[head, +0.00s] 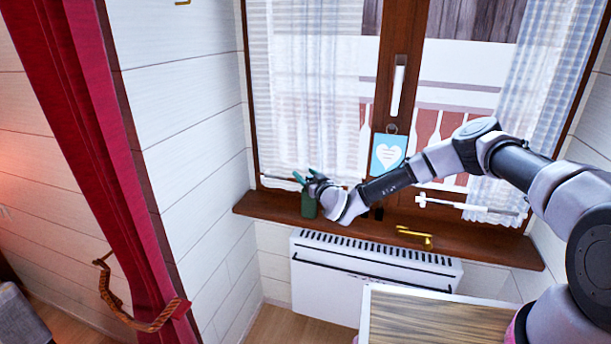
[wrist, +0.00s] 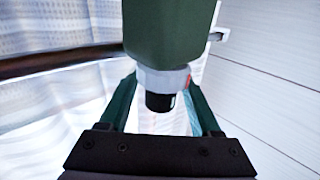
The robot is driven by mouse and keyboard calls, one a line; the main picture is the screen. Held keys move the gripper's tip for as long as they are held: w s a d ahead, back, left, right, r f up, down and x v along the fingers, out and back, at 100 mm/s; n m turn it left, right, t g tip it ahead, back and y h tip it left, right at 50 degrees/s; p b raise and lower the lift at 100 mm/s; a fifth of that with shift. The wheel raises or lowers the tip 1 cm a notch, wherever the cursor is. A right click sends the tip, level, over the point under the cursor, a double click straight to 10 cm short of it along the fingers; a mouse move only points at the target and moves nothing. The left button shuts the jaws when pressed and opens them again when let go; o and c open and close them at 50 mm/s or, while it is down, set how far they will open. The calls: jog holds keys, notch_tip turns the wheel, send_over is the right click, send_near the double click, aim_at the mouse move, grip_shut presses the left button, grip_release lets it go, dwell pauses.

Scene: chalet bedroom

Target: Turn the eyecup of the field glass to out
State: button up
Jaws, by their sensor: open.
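The field glass (head: 309,207) is dark green and stands at the left end of the window sill, partly hidden by my gripper. In the wrist view its green body (wrist: 168,35) fills the top middle. A light grey ring (wrist: 162,79) and a short black end piece (wrist: 159,103) stick out of it toward my gripper; I cannot tell which of the two is the eyecup. A small red mark shows near the ring's right edge. My gripper (head: 305,177), with green fingers, is open. In the wrist view its fingers (wrist: 160,84) lie either side of the ring and end piece, apparently without gripping.
The brown sill (head: 472,246) runs under a window with sheer curtains. A white radiator (head: 350,285) is below. A wood-topped cabinet (head: 430,320) stands in front.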

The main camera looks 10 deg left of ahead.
jog(key=shift+w+a, duration=0.1)
grip_shut()
jog(key=shift+n+g+y, duration=0.3)
jog(key=shift+s+a+n+g+y, duration=0.15)
jog(key=shift+s+n+g+y, duration=0.2)
jog(key=shift+n+g+y, duration=0.95)
jog(key=shift+s+a+n+g+y, duration=0.25)
jog(key=shift+n+g+y, duration=0.4)
jog(key=shift+n+g, duration=1.35)
jog(key=shift+s+a+n+g+y, duration=0.1)
jog(key=shift+s+n+g+y, duration=0.55)
jog(key=shift+g, duration=1.75)
jog(key=shift+w+n+y, duration=0.2)
jog(key=shift+n+y, duration=0.05)
jog(key=shift+y, duration=0.05)
grip_release()
